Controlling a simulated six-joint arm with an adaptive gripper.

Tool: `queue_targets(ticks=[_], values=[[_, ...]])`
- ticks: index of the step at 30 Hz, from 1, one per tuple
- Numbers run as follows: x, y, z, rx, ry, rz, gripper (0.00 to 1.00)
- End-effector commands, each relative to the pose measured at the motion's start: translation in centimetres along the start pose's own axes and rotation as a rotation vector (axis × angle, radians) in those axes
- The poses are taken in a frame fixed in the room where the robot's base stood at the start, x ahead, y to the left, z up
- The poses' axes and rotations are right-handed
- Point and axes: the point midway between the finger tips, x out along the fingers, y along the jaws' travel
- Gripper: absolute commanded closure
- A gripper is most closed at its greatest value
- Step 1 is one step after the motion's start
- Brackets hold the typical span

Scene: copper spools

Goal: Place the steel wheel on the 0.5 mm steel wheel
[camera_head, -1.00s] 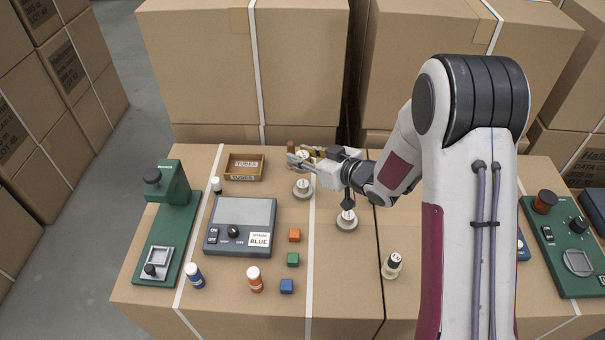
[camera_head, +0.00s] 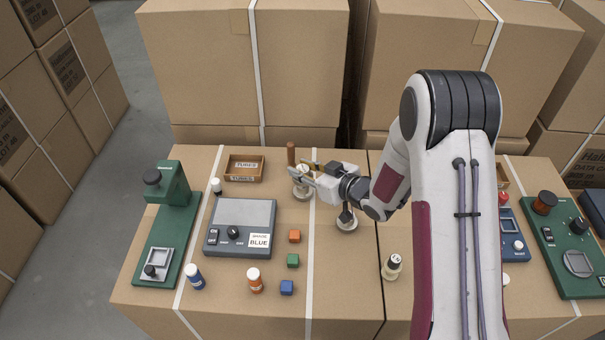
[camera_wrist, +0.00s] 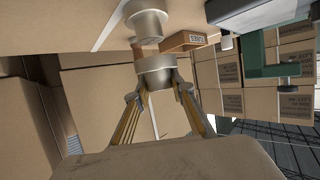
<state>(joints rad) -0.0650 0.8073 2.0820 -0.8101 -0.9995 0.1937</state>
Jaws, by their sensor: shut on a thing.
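My gripper (camera_head: 301,173) is shut on a steel wheel (camera_wrist: 157,72), a short pale metal cylinder held between the fingertips in the wrist view. In the head view the held wheel (camera_head: 303,168) is small and partly covered by the fingers. Another steel wheel (camera_head: 303,194) stands on the box top just below the gripper; it also shows near the held one in the wrist view (camera_wrist: 147,22). I cannot tell whether the two touch. A further wheel (camera_head: 346,222) stands to the right, partly behind my wrist. No size label is readable.
A brown post (camera_head: 291,153) stands close behind the gripper. A wooden tray (camera_head: 244,177) is to the left. A grey scale (camera_head: 213,242), small blocks and bottles are in front. A green device (camera_head: 183,215) is at far left, another (camera_head: 548,243) at right.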

Motion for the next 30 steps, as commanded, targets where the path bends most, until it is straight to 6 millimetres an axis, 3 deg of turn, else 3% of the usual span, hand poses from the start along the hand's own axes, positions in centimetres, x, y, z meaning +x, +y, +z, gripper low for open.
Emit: queue_targets(ticks=[6, 22, 23, 24, 25, 30], values=[[0.7, 0.0, 1.7, 0.001, 0.000, 0.000, 1.00], [0.9, 0.0, 2.1, 0.000, 0.001, 0.000, 1.00], [0.9, 0.0, 2.2, 0.000, 0.001, 0.000, 0.74], [0.9, 0.0, 2.1, -0.001, 0.001, 0.000, 0.64], [0.9, 0.0, 2.1, 0.000, 0.001, 0.000, 0.60], [0.9, 0.0, 2.1, 0.000, 0.000, 0.000, 0.60]])
